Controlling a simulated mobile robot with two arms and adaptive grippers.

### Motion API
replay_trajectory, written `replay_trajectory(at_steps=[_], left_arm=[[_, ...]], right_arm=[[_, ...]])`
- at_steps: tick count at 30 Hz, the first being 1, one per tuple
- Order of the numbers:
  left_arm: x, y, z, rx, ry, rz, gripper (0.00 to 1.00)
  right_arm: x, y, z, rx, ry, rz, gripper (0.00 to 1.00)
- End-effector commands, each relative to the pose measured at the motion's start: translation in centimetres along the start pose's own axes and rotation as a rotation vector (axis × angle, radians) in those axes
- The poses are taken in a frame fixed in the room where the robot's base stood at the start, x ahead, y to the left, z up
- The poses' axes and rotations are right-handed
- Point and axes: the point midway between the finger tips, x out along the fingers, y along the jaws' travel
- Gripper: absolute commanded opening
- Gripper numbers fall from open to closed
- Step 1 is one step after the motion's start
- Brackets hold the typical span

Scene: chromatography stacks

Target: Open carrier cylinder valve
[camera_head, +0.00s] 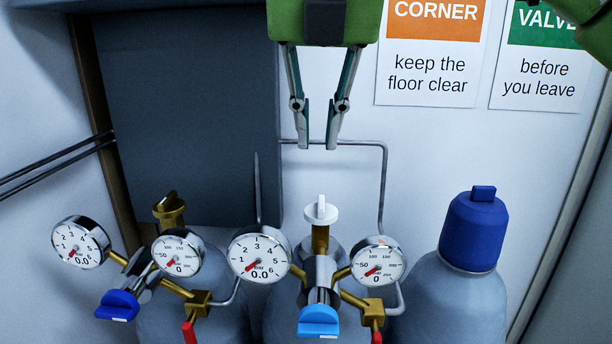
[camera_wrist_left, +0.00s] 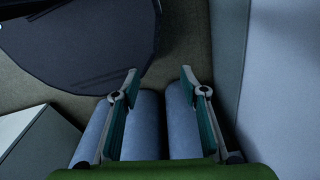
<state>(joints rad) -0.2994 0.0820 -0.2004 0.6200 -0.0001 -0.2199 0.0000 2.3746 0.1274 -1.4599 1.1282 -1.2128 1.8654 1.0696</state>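Two grey gas cylinders with regulators stand side by side. The left cylinder has a brass valve knob (camera_head: 169,209); the middle one has a white valve knob (camera_head: 321,211) on a brass stem. I cannot tell from labels which is the carrier cylinder. The left regulator has a dark blue knob (camera_head: 119,305), the middle one a light blue knob (camera_head: 318,320). All their gauges read about 0. My right gripper (camera_head: 318,143) is open and empty, pointing down above the white knob, apart from it. My left gripper (camera_wrist_left: 159,76) is open and empty over grey cylinders in the left wrist view.
A third cylinder with a blue cap (camera_head: 474,230) stands at the right, without a regulator. Red-handled valves (camera_head: 189,332) hang below the regulators. A thin pipe (camera_head: 384,175) runs along the white wall. A dark panel (camera_head: 185,110) is behind on the left. Wall signs (camera_head: 433,85) hang above.

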Motion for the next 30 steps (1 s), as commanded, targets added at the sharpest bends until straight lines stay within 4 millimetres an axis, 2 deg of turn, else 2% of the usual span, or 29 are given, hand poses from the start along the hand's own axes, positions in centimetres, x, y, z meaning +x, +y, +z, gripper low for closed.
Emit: replay_trajectory(at_steps=[2,5,10,17,21,25,30], left_arm=[[0.0,0.0,-0.2,0.000,0.002,0.000,0.40],[-0.1,-0.1,-0.5,0.000,0.006,-0.001,0.40],[-0.8,0.1,-0.3,0.000,0.003,0.001,0.40],[-2.3,0.7,0.9,-0.002,-0.015,0.009,0.40],[-3.2,0.7,0.7,-0.002,-0.013,0.008,0.40],[-3.7,0.3,-0.2,-0.001,-0.003,0.004,0.40],[-3.9,0.1,-1.1,-0.001,0.010,0.001,0.40]], right_arm=[[-0.6,-0.6,0.2,0.015,-0.025,-0.031,0.15],[-0.1,-0.9,0.3,0.020,-0.031,-0.043,0.15],[2.6,-0.9,0.4,0.017,-0.027,-0.040,0.15],[7.6,-1.1,0.5,0.015,-0.024,-0.038,0.15],[10.1,-1.1,0.6,0.017,-0.025,-0.037,0.15],[11.7,-1.2,0.6,0.017,-0.026,-0.038,0.15],[12.8,-1.2,0.6,0.018,-0.028,-0.036,0.15]])
